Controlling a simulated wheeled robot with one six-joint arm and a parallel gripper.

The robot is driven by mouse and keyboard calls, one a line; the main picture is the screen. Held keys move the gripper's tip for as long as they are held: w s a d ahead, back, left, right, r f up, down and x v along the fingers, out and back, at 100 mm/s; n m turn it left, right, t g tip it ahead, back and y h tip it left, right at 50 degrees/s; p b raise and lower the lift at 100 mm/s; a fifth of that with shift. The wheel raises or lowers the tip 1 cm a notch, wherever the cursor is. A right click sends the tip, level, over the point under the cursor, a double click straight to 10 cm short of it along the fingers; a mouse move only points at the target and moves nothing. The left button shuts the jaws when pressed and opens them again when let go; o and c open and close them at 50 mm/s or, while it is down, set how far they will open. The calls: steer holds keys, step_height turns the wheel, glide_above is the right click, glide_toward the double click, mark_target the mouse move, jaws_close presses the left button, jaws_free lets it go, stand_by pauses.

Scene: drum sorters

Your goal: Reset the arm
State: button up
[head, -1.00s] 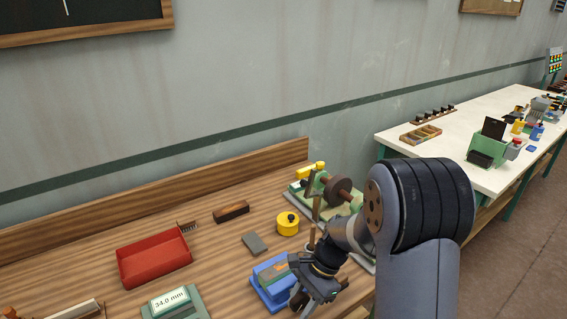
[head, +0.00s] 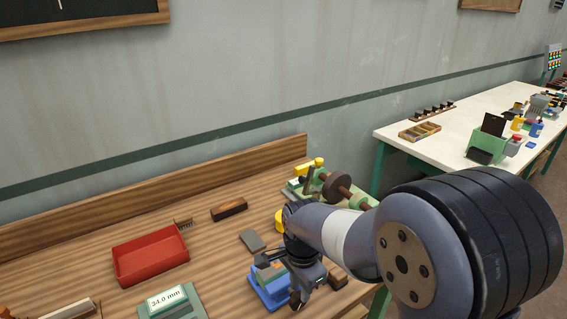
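My arm reaches in from the lower right in the head view, over the right end of the wooden bench (head: 110,220). My gripper (head: 278,278) hangs at its end, over or just in front of a blue block-like holder (head: 268,292). The gripper's fingers are small and dark here, and I cannot tell whether they are open or shut. No held object can be made out. The arm hides part of a yellow round tin (head: 279,219) and part of a green machine with a brown drum (head: 338,186).
A red tray (head: 150,258), a grey flat block (head: 252,241), a brown brush (head: 229,209) and a green gauge reading 34.0 mm (head: 168,302) lie on the bench. A white table (head: 400,128) with several items stands behind at right.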

step_height(320, 180, up, 5)
stand_by(0.3)
